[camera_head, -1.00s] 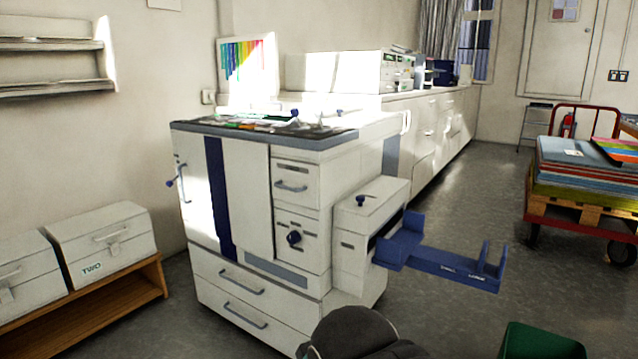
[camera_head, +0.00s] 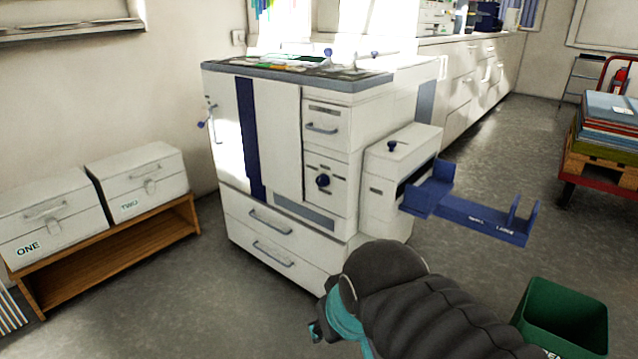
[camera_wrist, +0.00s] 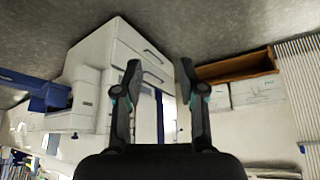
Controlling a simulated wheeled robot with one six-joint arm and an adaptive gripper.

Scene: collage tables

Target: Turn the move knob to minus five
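A white machine (camera_head: 272,120) with drawers and a dark blue stripe stands in the middle of the head view. A dark round knob (camera_head: 323,181) is on its front panel, below a small drawer. My gripper is apart from every knob.
A blue tray (camera_head: 470,212) juts from the machine's right side. A green bin (camera_head: 562,312) stands at lower right. White boxes (camera_head: 137,182) sit on a wooden shelf (camera_head: 110,245) at left. A loaded trolley (camera_head: 600,180) is at far right. Grey floor before the machine is clear.

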